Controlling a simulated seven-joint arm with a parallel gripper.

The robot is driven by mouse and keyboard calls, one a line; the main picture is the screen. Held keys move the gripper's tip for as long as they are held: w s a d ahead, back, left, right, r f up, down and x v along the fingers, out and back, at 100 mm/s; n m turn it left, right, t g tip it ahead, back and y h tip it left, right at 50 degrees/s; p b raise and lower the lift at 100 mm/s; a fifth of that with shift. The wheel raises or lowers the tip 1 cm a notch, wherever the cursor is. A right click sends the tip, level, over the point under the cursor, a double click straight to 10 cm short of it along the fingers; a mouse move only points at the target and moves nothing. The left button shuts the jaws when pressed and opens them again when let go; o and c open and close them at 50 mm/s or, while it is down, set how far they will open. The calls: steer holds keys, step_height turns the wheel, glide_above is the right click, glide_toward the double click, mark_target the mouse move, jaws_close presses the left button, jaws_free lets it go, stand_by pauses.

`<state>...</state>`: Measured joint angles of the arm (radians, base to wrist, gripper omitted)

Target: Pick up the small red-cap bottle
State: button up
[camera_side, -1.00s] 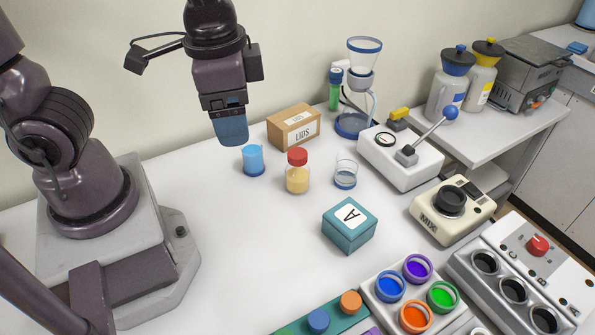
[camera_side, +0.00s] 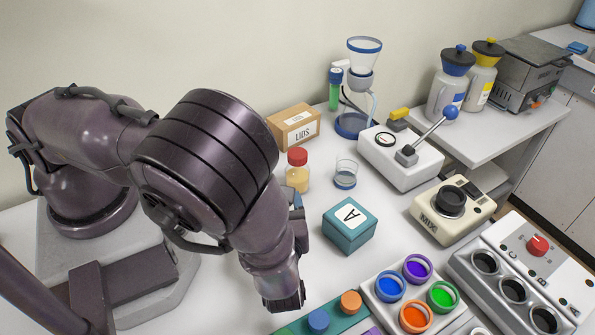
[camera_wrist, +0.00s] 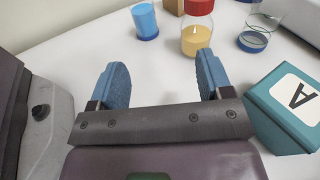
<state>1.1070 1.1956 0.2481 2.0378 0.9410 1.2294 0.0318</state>
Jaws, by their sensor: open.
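The small red-cap bottle (camera_side: 297,172) stands upright on the white table, with yellowish contents and a red lid. It also shows in the wrist view (camera_wrist: 196,38), beyond the fingertips and slightly right of the middle between them. My gripper (camera_wrist: 158,80) is open and empty, its two blue fingers apart and pointing towards the bottle without touching it. In the side view my arm hides most of the gripper; only a bit of blue finger (camera_side: 297,200) shows, and the bottle's left edge is close to my arm.
A blue cup (camera_wrist: 145,20) stands left of the bottle, and a clear glass beaker (camera_side: 346,173) stands to its right. A teal box marked A (camera_side: 349,226) sits near the right finger. The LIDS carton (camera_side: 295,127) is behind. The table between fingers and bottle is clear.

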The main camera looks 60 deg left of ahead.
mark_target(297, 162)
steer(key=w+m+t, duration=0.1)
steer(key=w+d+m+t, duration=0.1)
steer(key=w+t, duration=0.1)
steer(key=shift+d+r, duration=0.15)
steer(key=shift+w+a+r, duration=0.15)
steer(key=shift+w+a, duration=0.05)
steer(key=shift+w, duration=0.1)
steer(key=x, duration=0.7)
steer(key=shift+x, duration=2.65)
steer(key=shift+w+d+f, duration=0.1)
steer(key=shift+w+f, duration=0.05)
steer(key=shift+f, duration=0.05)
steer(key=c, duration=1)
steer(key=shift+c, duration=0.7)
steer(key=shift+r, duration=0.1)
